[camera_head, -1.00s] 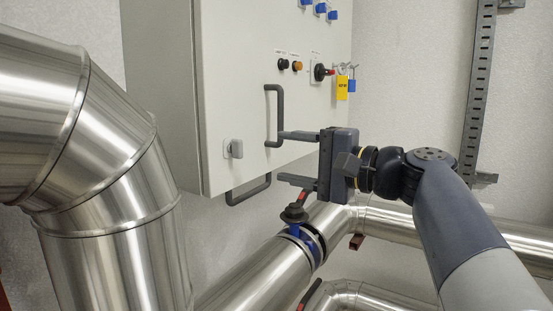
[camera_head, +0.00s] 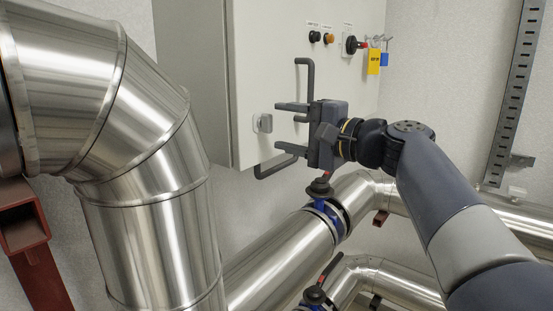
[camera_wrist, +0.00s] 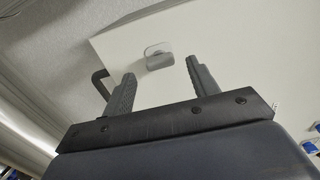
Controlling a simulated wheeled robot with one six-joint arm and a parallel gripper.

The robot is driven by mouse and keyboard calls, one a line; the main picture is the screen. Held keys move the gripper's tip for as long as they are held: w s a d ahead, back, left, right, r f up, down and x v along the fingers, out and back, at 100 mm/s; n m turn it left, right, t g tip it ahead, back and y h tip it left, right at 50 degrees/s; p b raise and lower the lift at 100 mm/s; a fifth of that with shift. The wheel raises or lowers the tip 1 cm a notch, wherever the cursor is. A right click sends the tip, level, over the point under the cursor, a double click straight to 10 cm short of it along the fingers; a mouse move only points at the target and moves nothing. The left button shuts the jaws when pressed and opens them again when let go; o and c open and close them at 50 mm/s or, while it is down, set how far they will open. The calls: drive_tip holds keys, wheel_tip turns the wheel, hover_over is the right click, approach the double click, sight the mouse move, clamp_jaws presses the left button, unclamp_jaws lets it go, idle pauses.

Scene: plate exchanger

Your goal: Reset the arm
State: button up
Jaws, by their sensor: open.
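My gripper (camera_head: 292,128) is open and empty in the head view, in front of the lower part of a pale grey cabinet (camera_head: 270,60). Its two fingers point left, one above the other. The upper finger appears near the dark vertical door handle (camera_head: 304,85); I cannot tell whether they touch. A grey latch (camera_head: 263,123) on the door lies just left of the fingertips. In the wrist view both fingers of my gripper (camera_wrist: 160,80) are spread, with the latch (camera_wrist: 159,57) seen between them and the cabinet face beyond.
A large shiny pipe (camera_head: 150,200) fills the left. A lower pipe (camera_head: 290,250) with a blue-collared valve (camera_head: 326,207) runs below my gripper. A yellow tag (camera_head: 374,61) hangs by the red-black switch (camera_head: 352,45). A slotted metal rail (camera_head: 515,95) is on the right wall.

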sight(272, 124)
drive_tip(key=x, duration=0.3)
drive_tip(key=shift+w+a+p, duration=0.2)
drive_tip(key=shift+a+p, duration=0.05)
drive_tip(key=shift+p, duration=0.05)
drive_tip(key=shift+d, duration=0.1)
drive_tip(key=shift+s, duration=0.1)
